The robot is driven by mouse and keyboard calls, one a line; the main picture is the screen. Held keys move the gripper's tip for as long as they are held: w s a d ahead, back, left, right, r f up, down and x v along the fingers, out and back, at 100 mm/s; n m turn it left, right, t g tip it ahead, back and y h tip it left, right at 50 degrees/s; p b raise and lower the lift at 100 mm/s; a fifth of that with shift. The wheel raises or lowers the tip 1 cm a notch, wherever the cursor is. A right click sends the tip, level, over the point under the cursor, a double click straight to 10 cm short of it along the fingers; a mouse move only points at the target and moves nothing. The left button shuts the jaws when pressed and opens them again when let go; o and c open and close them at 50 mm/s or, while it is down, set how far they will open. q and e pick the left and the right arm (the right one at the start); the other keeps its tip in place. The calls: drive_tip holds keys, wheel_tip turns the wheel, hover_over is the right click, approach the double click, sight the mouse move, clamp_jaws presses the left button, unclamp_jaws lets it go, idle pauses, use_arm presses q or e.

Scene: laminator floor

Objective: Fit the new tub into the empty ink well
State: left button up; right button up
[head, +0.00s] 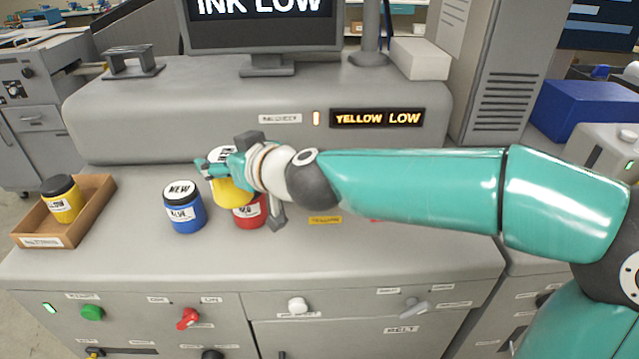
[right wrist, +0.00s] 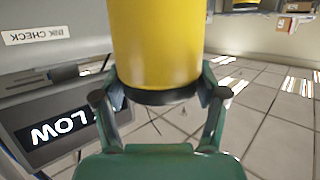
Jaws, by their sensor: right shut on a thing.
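My right gripper (head: 222,168) is shut on a yellow tub (head: 233,193) with a white-labelled lid. A blue tub (head: 185,214) marked NEW stands upright to the left. I cannot make out an empty ink well; my right arm covers part of the counter near a yellow label (head: 325,220). My left gripper is not in view.
A brown tray (head: 93,204) at the far left holds another yellow tub (head: 62,203) with a black lid. A sign (head: 377,118) reads YELLOW LOW. The counter front has several knobs, including a red one (head: 187,318). The counter between tray and blue tub is clear.

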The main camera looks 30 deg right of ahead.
drive_tip(key=shift+s+d+r, duration=0.1)
drive_tip(key=shift+d, duration=0.35)
drive_tip(key=shift+d+r, duration=0.15)
drive_tip(key=shift+d, duration=0.1)
drive_tip(key=s+d+r+m+g+h+p, duration=0.15)
drive_tip(key=d+r+m+h, duration=0.35)
drive_tip(key=d, duration=0.5)
drive_tip(key=s+d+r+m+h+p, duration=0.1)
drive_tip(key=d+r+m+h+p, duration=0.1)
drive_tip(key=d+r+m+h, duration=0.5)
drive_tip(key=d+f+n+b, duration=0.1)
drive_tip(key=f+b, duration=0.2)
drive_tip(key=f, duration=0.6)
drive_tip(key=d+f+n+y+b, duration=0.1)
drive_tip(key=f+b, duration=0.3)
drive_tip(key=f, duration=0.5)
drive_tip(key=shift+w+d+f+n, duration=0.15)
drive_tip(key=shift+d+f+n, duration=0.25)
drive_tip(key=shift+d+n, duration=0.3)
drive_tip(key=shift+f+b, duration=0.35)
drive_tip(key=o, duration=1.6)
drive_tip(key=shift+a, duration=0.1)
drive_tip(key=shift+c, duration=0.2)
